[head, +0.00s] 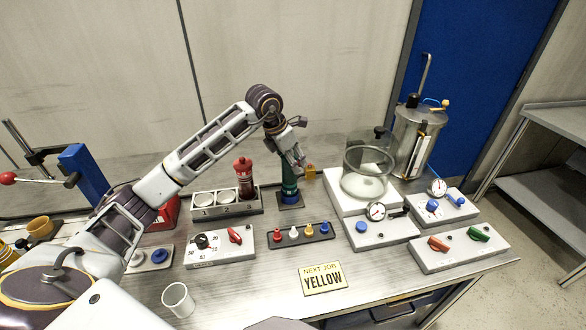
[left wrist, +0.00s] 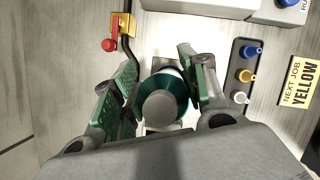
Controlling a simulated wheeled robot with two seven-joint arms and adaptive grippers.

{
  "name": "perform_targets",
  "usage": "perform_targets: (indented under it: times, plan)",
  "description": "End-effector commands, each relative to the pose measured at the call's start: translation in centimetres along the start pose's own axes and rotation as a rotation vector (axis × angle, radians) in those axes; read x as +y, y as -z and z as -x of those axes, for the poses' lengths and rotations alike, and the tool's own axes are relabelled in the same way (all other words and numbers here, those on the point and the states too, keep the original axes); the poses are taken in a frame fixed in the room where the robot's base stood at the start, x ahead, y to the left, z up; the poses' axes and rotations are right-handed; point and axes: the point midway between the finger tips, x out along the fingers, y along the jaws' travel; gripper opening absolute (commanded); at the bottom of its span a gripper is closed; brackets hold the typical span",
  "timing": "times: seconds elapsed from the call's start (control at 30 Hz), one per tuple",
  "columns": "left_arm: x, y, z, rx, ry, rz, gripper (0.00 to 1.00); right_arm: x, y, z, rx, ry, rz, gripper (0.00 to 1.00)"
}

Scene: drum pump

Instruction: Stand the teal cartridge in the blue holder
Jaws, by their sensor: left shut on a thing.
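The teal cartridge (head: 289,178) stands upright at the back middle of the bench. Its lower end is at the blue holder (head: 290,197), which has a dark square base. I cannot tell how deep it sits. My left gripper (head: 297,160) comes down over the cartridge's top from the left and is shut on it. In the left wrist view the cartridge (left wrist: 165,97) shows end-on, with its grey cap, between the green finger pads. The holder is mostly hidden there. My right gripper is not in view.
A numbered rack (head: 212,206) with a red cartridge (head: 243,173) stands left of the holder. A glass vessel (head: 367,172) on a white block stands to the right. A peg strip (head: 301,235) and a yellow sign (head: 323,279) lie in front. A small yellow-and-red valve (left wrist: 122,32) is close by.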

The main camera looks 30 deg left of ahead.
Motion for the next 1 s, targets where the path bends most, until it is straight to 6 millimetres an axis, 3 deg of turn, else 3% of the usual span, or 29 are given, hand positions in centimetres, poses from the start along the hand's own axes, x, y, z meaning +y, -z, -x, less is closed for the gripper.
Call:
perform_targets:
  times: [0.33, 0.8, 1.0]
  plan:
    - [0.0, 1.2, -2.7, 0.000, 0.001, 0.000, 0.00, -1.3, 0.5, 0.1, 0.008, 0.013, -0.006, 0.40]
    - [0.0, 1.3, -3.1, 0.000, 0.000, 0.000, 0.00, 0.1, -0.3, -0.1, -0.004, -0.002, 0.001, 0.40]
    - [0.0, 1.4, -3.3, 0.000, 0.000, -0.001, 0.00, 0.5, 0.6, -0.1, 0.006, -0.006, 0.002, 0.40]
